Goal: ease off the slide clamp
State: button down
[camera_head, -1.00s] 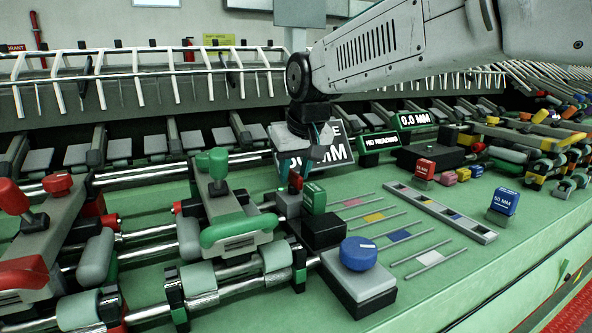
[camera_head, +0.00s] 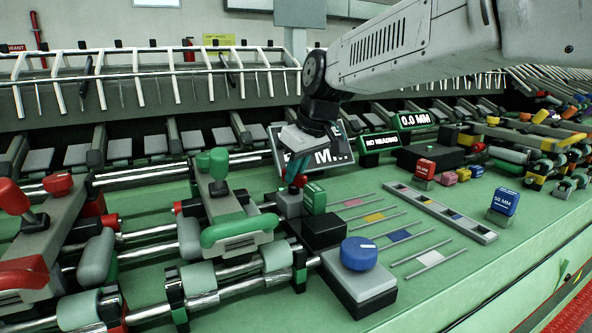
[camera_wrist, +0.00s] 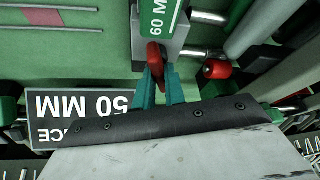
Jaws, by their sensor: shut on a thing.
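The slide clamp appears to be the grey block (camera_head: 288,204) with a small red lever (camera_head: 299,181), beside a green block marked 60 MM (camera_head: 314,198). My gripper (camera_head: 296,174) is over it, its teal fingers close together at the red lever. In the wrist view the fingers (camera_wrist: 158,88) are shut on the red lever (camera_wrist: 155,58), one on each side. The green block (camera_wrist: 160,14) is just beyond it. A second red knob (camera_wrist: 214,69) on a rod lies to the right, apart from the fingers.
A black base with a blue knob (camera_head: 358,254) stands in front. A white-lettered sign (camera_head: 280,153) is behind my gripper, partly hidden. Displays read NO READING (camera_head: 382,149) and 0.0 MM (camera_head: 414,120). A green-handled carriage (camera_head: 238,230) on rails is close at left.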

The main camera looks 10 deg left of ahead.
jog(key=n, duration=0.1)
jog(key=n+g, duration=0.1)
jog(key=n, duration=0.1)
jog(key=shift+w+d+n, duration=0.15)
jog(key=shift+w+n, duration=0.05)
jog(key=shift+n, duration=0.1)
jog(key=n+g, duration=0.1)
jog(key=n, duration=0.2)
jog(key=shift+w+n+g, duration=0.1)
jog(key=shift+n+g, duration=0.2)
jog(key=shift+g, duration=0.1)
jog(key=n+g, duration=0.1)
jog(key=n, duration=0.2)
jog(key=n+g, duration=0.1)
jog(key=n, duration=0.2)
jog(key=shift+w, duration=0.15)
jog(key=shift+n, duration=0.3)
jog(key=shift+h, duration=0.3)
